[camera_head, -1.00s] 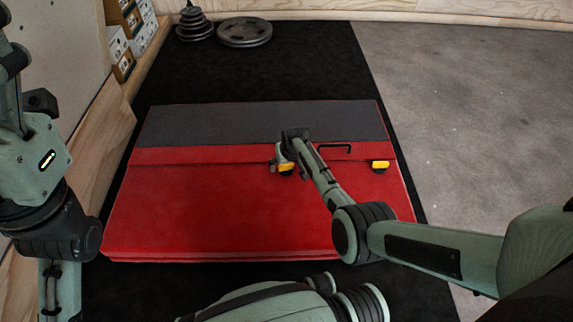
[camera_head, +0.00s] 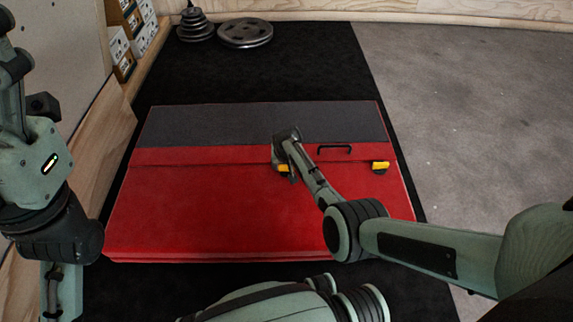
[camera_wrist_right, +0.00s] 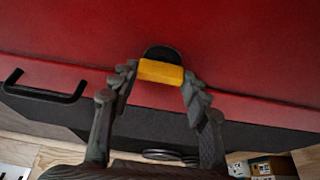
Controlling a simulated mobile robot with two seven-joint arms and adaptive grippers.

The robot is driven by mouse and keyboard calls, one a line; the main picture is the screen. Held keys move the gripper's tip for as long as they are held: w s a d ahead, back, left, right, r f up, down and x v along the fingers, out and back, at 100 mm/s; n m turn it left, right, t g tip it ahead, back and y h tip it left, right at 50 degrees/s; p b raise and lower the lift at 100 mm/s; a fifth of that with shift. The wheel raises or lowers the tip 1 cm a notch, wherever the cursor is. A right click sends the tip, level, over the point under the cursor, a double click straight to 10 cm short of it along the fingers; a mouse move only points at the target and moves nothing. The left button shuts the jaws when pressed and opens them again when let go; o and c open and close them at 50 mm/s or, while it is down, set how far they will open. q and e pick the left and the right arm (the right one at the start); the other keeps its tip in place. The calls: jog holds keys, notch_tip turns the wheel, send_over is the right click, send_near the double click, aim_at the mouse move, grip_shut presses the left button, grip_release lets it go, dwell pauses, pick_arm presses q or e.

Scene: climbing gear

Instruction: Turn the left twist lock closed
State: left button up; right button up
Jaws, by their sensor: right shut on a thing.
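The left twist lock is a yellow block on a dark round base, on the red pad near the grey strip. It shows in the head view (camera_head: 283,169) and in the right wrist view (camera_wrist_right: 161,72). My right gripper (camera_head: 281,163) reaches down over it and partly hides it. In the wrist view the fingers of my right gripper (camera_wrist_right: 158,78) are on both sides of the yellow block, shut on it. The right twist lock (camera_head: 380,166) sits apart on the right of the pad. My left arm is at the left edge; its gripper is not visible.
The red and grey pad (camera_head: 200,210) lies on a black mat (camera_head: 300,65). A black handle (camera_head: 335,148) stands between the two locks. Weight plates (camera_head: 245,33) lie at the back, and boxes (camera_head: 125,45) stand at the back left. Grey floor is clear on the right.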

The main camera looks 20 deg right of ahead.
jog(key=o, duration=1.2)
jog(key=shift+c, duration=0.2)
jog(key=d+v, duration=0.1)
jog(key=v, duration=0.6)
jog(key=shift+a+r, duration=0.25)
jog(key=shift+a, duration=0.25)
jog(key=shift+s, duration=0.1)
